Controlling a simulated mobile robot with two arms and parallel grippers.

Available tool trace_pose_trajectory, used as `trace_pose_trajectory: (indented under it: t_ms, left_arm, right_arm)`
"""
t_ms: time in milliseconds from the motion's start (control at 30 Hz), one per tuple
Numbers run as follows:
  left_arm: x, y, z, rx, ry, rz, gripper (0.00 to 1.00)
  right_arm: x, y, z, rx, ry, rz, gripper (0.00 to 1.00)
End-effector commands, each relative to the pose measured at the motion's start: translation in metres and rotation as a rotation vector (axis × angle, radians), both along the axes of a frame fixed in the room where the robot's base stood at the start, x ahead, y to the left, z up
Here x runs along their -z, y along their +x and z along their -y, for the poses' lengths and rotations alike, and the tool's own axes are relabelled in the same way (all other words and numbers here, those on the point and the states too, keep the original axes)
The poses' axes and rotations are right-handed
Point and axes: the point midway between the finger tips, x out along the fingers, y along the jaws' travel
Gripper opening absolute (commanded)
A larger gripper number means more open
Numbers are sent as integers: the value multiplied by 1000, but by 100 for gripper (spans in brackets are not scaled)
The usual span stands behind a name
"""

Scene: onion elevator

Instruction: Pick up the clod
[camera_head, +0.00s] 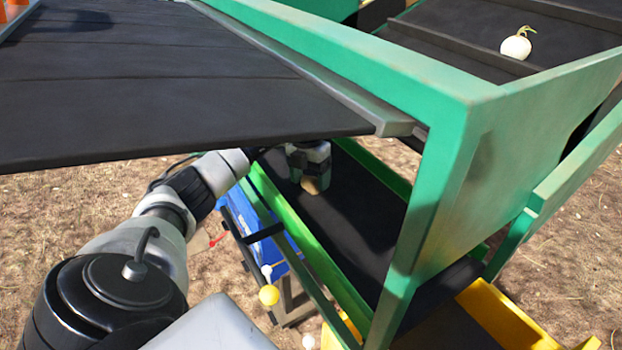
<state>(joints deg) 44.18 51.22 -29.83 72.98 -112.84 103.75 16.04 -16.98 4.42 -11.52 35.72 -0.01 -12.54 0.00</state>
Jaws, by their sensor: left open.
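A small tan-brown lump that looks like the clod (312,185) is on the black belt (350,215) of the lower green-sided conveyor. My left gripper (311,172) is directly above it, pointing down, under the edge of the upper belt. The gripper is open; its fingers are in shadow and partly cover the lump. I cannot tell whether they touch it. My right gripper is not in view.
The wide upper black belt (160,85) hangs over my left forearm. Green frame posts (425,210) stand right of the gripper. A white onion (516,46) lies on another belt at the upper right. A yellow chute (500,315) is at the lower right.

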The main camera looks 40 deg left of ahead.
Motion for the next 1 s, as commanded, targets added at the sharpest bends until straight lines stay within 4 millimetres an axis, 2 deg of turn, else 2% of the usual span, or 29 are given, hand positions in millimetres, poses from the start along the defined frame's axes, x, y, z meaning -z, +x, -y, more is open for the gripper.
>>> trace_pose_trajectory:
  t_ms: [167,267,433,767,867,1000]
  left_arm:
    - [0,0,0,0,0,1,71]
    - [0,0,0,0,0,1,59]
    - [0,0,0,0,0,1,33]
    - [-3,1,0,-1,0,3,31]
    - [-10,1,0,-1,0,5,31]
    - [-30,1,-1,-1,0,7,31]
  right_arm:
    - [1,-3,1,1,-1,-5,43]
    - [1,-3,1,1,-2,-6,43]
    - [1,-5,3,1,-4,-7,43]
    - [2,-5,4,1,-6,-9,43]
    - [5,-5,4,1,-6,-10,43]
    - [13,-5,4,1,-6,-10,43]
